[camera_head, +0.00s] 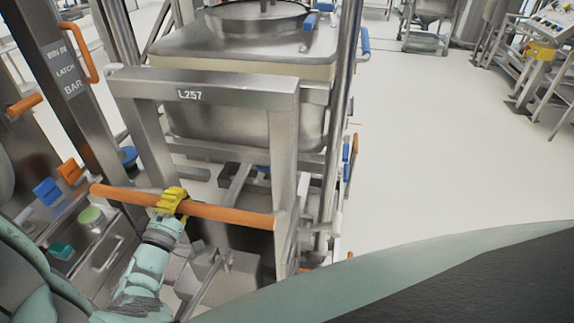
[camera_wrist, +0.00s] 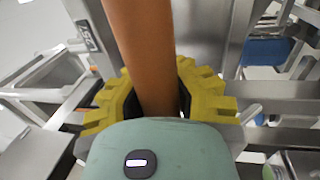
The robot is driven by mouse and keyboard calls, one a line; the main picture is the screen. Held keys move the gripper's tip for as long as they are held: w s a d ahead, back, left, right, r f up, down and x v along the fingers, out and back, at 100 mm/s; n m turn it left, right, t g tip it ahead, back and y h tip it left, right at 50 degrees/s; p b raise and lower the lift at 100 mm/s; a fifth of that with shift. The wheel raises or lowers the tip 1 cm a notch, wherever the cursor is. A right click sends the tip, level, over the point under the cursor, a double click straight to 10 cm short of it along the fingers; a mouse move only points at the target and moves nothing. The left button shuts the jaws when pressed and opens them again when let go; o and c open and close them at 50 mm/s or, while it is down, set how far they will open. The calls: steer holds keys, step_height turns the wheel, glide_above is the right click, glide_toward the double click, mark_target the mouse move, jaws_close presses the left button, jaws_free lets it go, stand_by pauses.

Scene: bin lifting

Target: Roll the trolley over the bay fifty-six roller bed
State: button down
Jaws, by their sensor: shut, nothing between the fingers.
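The trolley is a steel frame (camera_head: 200,86) marked L257, with a large lidded steel bin (camera_head: 245,45) on it. An orange push bar (camera_head: 235,215) crosses its near side, low down. My gripper (camera_head: 172,199) is at the left part of this bar, its yellow fingers over it. In the wrist view the orange bar (camera_wrist: 140,35) runs up the middle, with the yellow fingers of my gripper (camera_wrist: 160,95) on either side. The jaws are shut, without a firm hold on the bar. The fingertips' far side is hidden. I cannot make out the roller bed.
Open pale floor (camera_head: 430,140) lies at right, with other equipment (camera_head: 545,40) beyond.

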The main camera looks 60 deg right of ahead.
steer(key=c, duration=1.4)
jaws_free()
steer(key=shift+a, duration=0.25)
steer(key=shift+c, duration=0.2)
steer(key=o, duration=0.8)
steer(key=shift+d+f, duration=0.1)
steer(key=shift+d, duration=0.05)
steer(key=shift+c, duration=0.2)
steer(key=v, duration=1.2)
